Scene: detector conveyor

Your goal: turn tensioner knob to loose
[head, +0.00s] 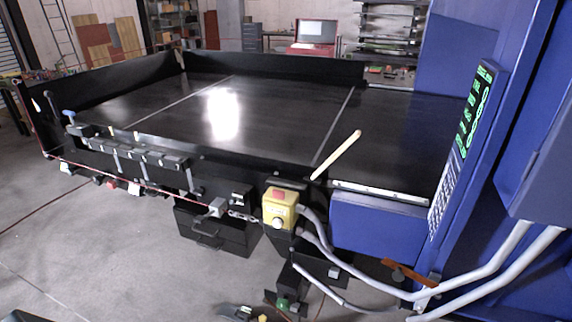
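I cannot tell for sure which part is the tensioner knob. A blue-tipped handle (69,114) sits at the left end of the conveyor's near side, beside a small dark knob-like part (48,94). At the lower right, an orange bar (408,274) with a dark round part at its middle is mounted below the blue housing. The black conveyor belt (270,115) lies between dark side walls. Neither of my grippers is recognisable in the head view.
A yellow box (279,211) with a red button hangs at the near side. A pale wooden stick (338,155) stands tilted by the belt. Grey hoses (400,290) run to the large blue machine (510,190). A red cord (130,182) runs along the near side. The grey floor (100,260) at lower left is mostly clear.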

